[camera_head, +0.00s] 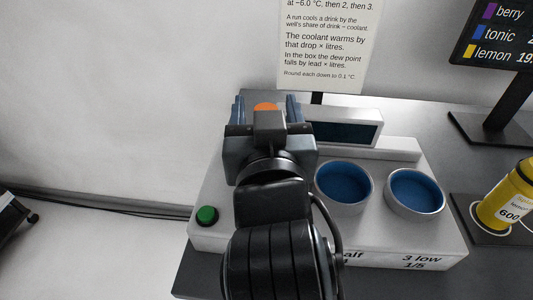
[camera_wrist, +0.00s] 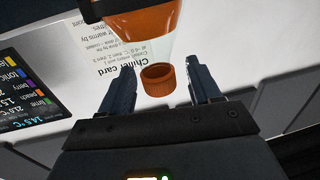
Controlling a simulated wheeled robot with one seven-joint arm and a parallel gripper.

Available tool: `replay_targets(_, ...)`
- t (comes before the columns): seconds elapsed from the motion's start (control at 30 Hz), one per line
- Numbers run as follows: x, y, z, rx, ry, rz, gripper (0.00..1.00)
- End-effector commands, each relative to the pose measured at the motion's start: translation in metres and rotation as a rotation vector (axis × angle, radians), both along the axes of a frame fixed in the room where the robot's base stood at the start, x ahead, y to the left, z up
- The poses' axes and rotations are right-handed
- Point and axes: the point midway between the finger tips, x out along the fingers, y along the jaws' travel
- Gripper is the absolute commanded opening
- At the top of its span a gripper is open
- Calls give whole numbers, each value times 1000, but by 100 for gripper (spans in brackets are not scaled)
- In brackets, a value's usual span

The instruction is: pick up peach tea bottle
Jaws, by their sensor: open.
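The orange bottle, which I take as the peach tea bottle (camera_wrist: 137,24), shows upside down at the top of the wrist view, with a dark band. Its orange cap (camera_wrist: 158,80) lies between the two fingers of my gripper (camera_wrist: 160,66), with a gap on each side. The fingers are open and not closed on it. In the head view my gripper (camera_head: 266,98) is over the back left of the white machine, and a bit of orange (camera_head: 266,106) shows between its fingers. My arm hides the rest of the bottle there and what it stands on.
The white machine (camera_head: 436,238) has two empty blue wells (camera_head: 344,187) (camera_head: 415,192), a dark display (camera_head: 345,132) and a green button (camera_head: 207,215). A yellow lemon bottle (camera_head: 508,200) stands at right. A card (camera_head: 322,45) and a menu screen (camera_head: 493,35) stand behind.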

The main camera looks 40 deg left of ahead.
Motion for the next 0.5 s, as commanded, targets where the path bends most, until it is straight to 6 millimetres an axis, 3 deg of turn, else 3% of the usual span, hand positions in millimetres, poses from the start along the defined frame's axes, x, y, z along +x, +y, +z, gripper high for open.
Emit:
replay_targets(0.23,1,1,-1,0,0,0,63)
replay_targets(0.5,1,1,-1,-1,-1,0,37)
